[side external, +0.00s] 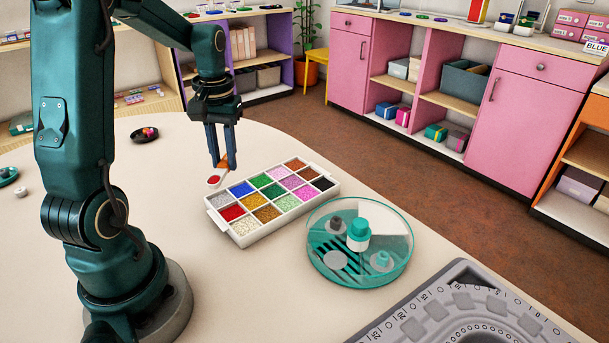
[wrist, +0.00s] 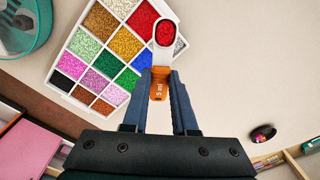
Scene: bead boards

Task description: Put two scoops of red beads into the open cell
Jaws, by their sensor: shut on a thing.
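My gripper (side external: 224,164) is shut on the orange handle of a small scoop (wrist: 165,32); the handle is marked 5 ml. The scoop's white bowl, also in the side view (side external: 214,182), holds red beads. In the wrist view the bowl overlaps the corner of a white bead tray (side external: 254,236). The red bead cell (side external: 232,212) is at the tray's near left part and shows beside the bowl in the wrist view (wrist: 141,19). A round teal container (side external: 352,276) with a clear, sectioned top stands right of the tray; I cannot tell which section is open.
A grey bead board (side external: 455,290) lies at the front right. A small dark dish with coloured pieces (side external: 146,136) is at the back left. The table left of the tray is mostly clear.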

